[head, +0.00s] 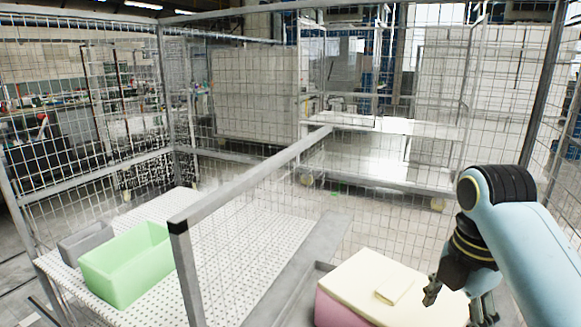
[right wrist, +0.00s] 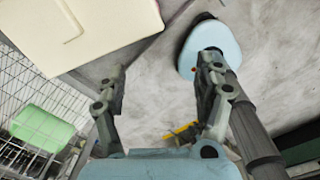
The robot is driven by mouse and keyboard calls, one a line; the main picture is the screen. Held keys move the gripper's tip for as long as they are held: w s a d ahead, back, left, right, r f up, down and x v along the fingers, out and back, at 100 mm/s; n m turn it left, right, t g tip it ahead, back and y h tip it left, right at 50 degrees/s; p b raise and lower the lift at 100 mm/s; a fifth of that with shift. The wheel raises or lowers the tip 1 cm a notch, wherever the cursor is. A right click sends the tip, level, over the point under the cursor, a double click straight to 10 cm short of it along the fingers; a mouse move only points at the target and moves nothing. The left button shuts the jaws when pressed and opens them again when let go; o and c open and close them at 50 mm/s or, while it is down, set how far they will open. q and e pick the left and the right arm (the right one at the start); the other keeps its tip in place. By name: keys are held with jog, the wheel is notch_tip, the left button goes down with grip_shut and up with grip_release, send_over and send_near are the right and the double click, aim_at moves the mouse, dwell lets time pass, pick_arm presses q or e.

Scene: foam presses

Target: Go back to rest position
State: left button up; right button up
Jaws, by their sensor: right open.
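My right gripper (head: 458,303) is at the lower right of the head view, with its fingers pointing down. In the right wrist view my right gripper (right wrist: 163,70) has its two fingers wide apart, with only grey floor between them. A cream foam block (head: 350,285) with a pink lower part is beside it on the left. A small flat cream piece (head: 395,289) lies on the block's top. The cream block (right wrist: 95,25) also shows at the upper left of the right wrist view. My left gripper is in neither view.
A green bin (head: 128,268) and a grey bin (head: 84,243) stand on a white perforated table (head: 235,245) at left. A metal rail (head: 250,178) crosses between the table and the foam. Wire mesh fencing (head: 245,90) encloses the area. Open floor (right wrist: 145,110) lies beneath my right gripper.

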jog(key=s+d+m+t, duration=0.3)
jog(key=s+m, duration=1.8)
jog(key=s, duration=0.1)
notch_tip(320, 180, down, 38)
jog(key=s+d+g+b, duration=0.1)
jog(key=s+d+b, duration=0.1)
jog(key=b, duration=1.1)
pick_arm(q)
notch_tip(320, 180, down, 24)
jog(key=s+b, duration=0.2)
jog(key=b, duration=0.8)
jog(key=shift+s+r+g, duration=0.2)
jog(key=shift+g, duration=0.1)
pick_arm(e)
jog(key=s+f, duration=0.6)
jog(key=f, duration=0.3)
jog(key=s+f+g, duration=0.1)
jog(key=s+f, duration=0.5)
jog(key=f, duration=0.3)
jog(key=s+d+f, duration=0.1)
jog(key=s+f, duration=0.5)
jog(key=f, duration=0.3)
jog(key=shift+s+f+m+g+h, duration=0.15)
jog(key=shift+f+m+g+h, duration=0.15)
jog(key=shift+m+g, duration=0.1)
